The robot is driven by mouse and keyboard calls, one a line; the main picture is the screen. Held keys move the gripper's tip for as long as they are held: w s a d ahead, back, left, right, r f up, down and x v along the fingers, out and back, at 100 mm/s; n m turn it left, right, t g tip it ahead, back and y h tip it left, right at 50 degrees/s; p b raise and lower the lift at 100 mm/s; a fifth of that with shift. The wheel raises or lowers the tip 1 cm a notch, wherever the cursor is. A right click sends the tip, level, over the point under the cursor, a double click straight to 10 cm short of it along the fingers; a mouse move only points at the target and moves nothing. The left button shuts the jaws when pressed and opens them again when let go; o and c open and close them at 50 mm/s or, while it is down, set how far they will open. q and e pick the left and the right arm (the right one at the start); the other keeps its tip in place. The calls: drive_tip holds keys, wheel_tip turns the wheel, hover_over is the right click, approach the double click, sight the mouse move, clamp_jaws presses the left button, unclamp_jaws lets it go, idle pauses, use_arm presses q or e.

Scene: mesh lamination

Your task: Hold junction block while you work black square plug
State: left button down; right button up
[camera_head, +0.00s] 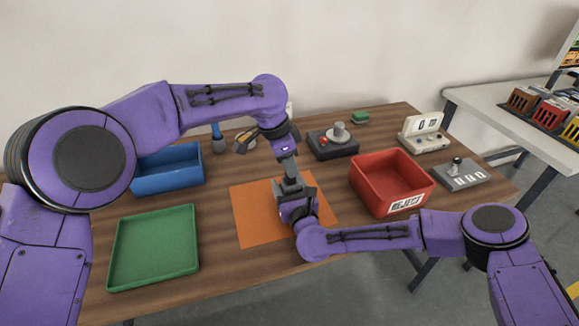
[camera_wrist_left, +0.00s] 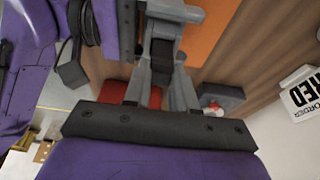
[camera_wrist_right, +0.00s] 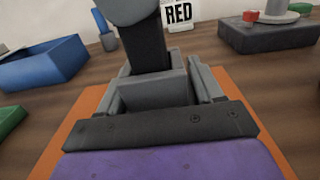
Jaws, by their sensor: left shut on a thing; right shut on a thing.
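The grey junction block (camera_wrist_right: 150,92) is between the fingers of my right gripper (camera_head: 297,190), above the orange mat (camera_head: 247,222). The black square plug (camera_wrist_right: 147,50) stands upright over the block, its lower end at or inside the block's grey walls; I cannot tell how deep. My left gripper (camera_head: 288,165) points down from above and is shut on the plug's upper part. The left wrist view shows the black plug (camera_wrist_left: 162,48) between the left fingers, with grey parts beyond it. In the head view the grippers largely hide both pieces.
A blue bin (camera_head: 168,182) and green tray (camera_head: 115,278) are on the left; a red bin (camera_head: 408,206) marked as reject is on the right. Behind are a dark box with a red button (camera_head: 330,150), a display unit (camera_head: 425,142) and a lever box (camera_head: 470,180).

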use_arm(q)
drive_tip(key=shift+r, duration=2.7)
use_arm(e)
drive_tip(key=o, duration=1.6)
